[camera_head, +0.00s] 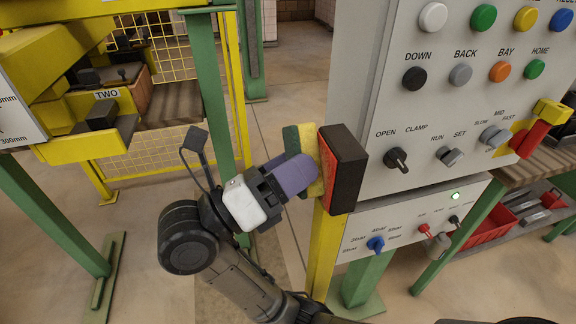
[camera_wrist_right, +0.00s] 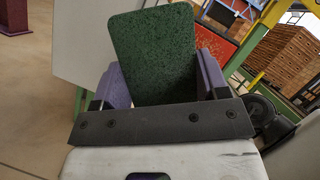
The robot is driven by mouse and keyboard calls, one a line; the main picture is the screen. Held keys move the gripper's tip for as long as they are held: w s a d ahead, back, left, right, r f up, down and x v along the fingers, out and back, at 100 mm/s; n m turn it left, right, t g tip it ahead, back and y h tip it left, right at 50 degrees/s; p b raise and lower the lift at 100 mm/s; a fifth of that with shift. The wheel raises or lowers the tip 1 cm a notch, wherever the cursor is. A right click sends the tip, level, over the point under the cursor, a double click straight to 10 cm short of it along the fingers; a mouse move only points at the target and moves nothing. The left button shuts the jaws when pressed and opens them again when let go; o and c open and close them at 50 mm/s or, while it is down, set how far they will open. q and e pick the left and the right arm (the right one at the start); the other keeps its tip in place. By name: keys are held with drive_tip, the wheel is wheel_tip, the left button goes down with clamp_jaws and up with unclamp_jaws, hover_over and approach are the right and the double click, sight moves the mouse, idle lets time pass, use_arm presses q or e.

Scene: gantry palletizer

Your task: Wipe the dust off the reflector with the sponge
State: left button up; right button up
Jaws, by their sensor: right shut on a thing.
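My right gripper (camera_head: 296,174), with purple fingers, is shut on a sponge (camera_head: 308,142) with a green side and a yellow side. In the right wrist view the sponge's dark green face (camera_wrist_right: 155,55) stands upright between the purple fingers. The reflector looks to be the red-faced block with a black side (camera_head: 344,165), just right of the sponge on a yellow post. The sponge's yellow side is against or very close to the red face; I cannot tell whether they touch. The sponge hides part of that face, and any dust on it is not visible. My left gripper is out of view.
A grey control panel (camera_head: 455,100) with buttons and knobs stands close to the right of the red block. A green post (camera_head: 209,85) and yellow mesh fence (camera_head: 165,45) stand to the left. A bench with red bins (camera_head: 490,225) is at the right.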

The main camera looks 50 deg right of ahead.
sight(329, 183)
drive_tip(key=shift+s+a, duration=0.6)
drive_tip(key=shift+s, duration=0.35)
drive_tip(key=shift+s+a, duration=0.6)
drive_tip(key=shift+s, duration=0.35)
drive_tip(key=shift+s+a, duration=0.6)
drive_tip(key=shift+s, duration=0.35)
drive_tip(key=shift+w+d+p, duration=0.1)
drive_tip(key=shift+w+d, duration=0.5)
drive_tip(key=shift+w, duration=0.35)
drive_tip(key=shift+w+d+p, duration=0.1)
drive_tip(key=shift+w+d, duration=0.55)
drive_tip(key=shift+w, duration=0.3)
drive_tip(key=shift+w+d+p, duration=0.1)
drive_tip(key=shift+w+d, duration=0.5)
drive_tip(key=shift+w, duration=0.35)
drive_tip(key=shift+r, duration=0.15)
drive_tip(key=shift+s+a, duration=0.55)
drive_tip(key=shift+s, duration=0.25)
drive_tip(key=shift+s+a, duration=0.5)
drive_tip(key=shift+s, duration=0.3)
drive_tip(key=shift+s+a, duration=0.55)
drive_tip(key=shift+s, duration=0.25)
drive_tip(key=shift+s+a, duration=0.35)
drive_tip(key=shift+a, duration=0.2)
